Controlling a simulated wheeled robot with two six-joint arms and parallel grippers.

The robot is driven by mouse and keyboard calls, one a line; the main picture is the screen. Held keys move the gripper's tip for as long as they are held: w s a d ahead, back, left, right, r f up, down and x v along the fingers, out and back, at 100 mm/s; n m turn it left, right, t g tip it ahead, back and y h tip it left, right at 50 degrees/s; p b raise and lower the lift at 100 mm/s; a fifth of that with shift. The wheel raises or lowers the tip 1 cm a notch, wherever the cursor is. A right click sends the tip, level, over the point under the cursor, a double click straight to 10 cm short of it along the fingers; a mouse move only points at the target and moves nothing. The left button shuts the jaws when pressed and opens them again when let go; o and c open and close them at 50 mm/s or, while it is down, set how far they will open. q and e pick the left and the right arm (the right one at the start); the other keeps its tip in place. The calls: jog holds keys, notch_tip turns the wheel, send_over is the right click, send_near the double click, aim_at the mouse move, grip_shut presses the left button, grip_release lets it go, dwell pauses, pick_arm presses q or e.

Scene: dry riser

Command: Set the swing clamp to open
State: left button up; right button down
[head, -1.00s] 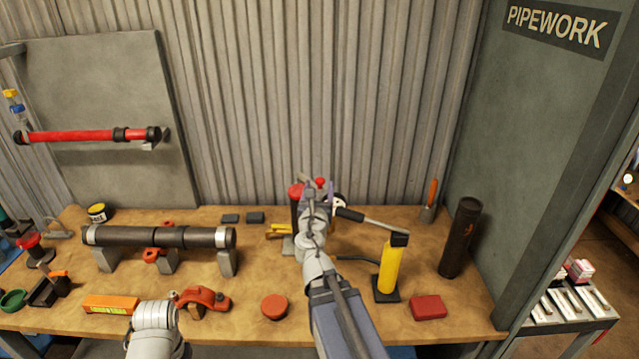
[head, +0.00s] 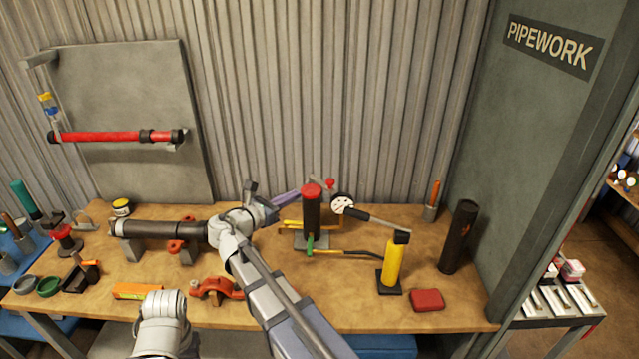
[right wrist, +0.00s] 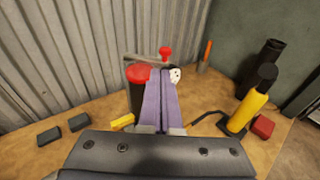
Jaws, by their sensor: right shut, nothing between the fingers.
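A stand (head: 312,212) with a black upright cylinder, red top and grey base is on the middle of the bench. A grey bar with a red knob (head: 330,184) shows behind its top; this may be the swing clamp, but I cannot tell for sure. It also shows in the right wrist view (right wrist: 165,52). My right gripper (head: 298,192) is just left of the red top, its purple fingers pointing at it. In the right wrist view the fingers (right wrist: 162,75) are together and empty, partly hiding the cylinder. My left gripper is not visible.
A round gauge (head: 343,202) and a yellow hand pump (head: 391,262) stand right of the stand. A black pipe (head: 165,232) lies on supports at left. A dark cylinder (head: 459,237) stands at right. A red block (head: 427,300) lies in front.

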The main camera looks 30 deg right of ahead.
aim_at(328, 183)
jog(key=shift+m+g, duration=0.3)
jog(key=shift+g, duration=0.3)
jog(key=b+x, duration=0.2)
jog(key=x, duration=0.9)
jog(key=shift+d+f, duration=0.2)
jog(key=shift+d, duration=0.1)
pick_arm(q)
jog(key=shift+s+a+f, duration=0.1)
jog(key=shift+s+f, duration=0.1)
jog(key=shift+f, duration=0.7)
pick_arm(e)
jog(key=shift+d, duration=0.1)
